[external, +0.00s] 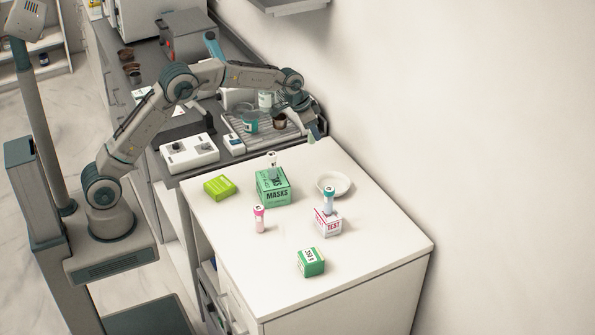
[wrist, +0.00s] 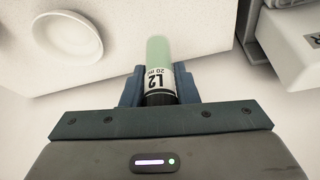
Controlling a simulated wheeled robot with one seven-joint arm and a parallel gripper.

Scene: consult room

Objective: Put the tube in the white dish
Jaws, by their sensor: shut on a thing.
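My gripper (external: 316,131) is shut on a tube with pale green contents, a dark cap and a white label reading L2. In the wrist view the tube (wrist: 158,62) sits between the fingers (wrist: 159,88), its green end pointing away from my gripper. In the external view the green end of the tube (external: 311,140) shows just below the fingers, near the back edge of the white counter. The white dish (external: 334,194) is round and shallow, at the counter's right back by the wall. It looks empty. It also shows at the upper left in the wrist view (wrist: 68,62), apart from the tube.
A green MASKS box (external: 273,189) bears a small tube (external: 271,161). A TEST box (external: 328,224) bears a blue-capped tube (external: 328,199). A pink-capped tube (external: 260,220), a lime box (external: 220,187) and a green box (external: 311,262) stand nearby. The wall borders the counter.

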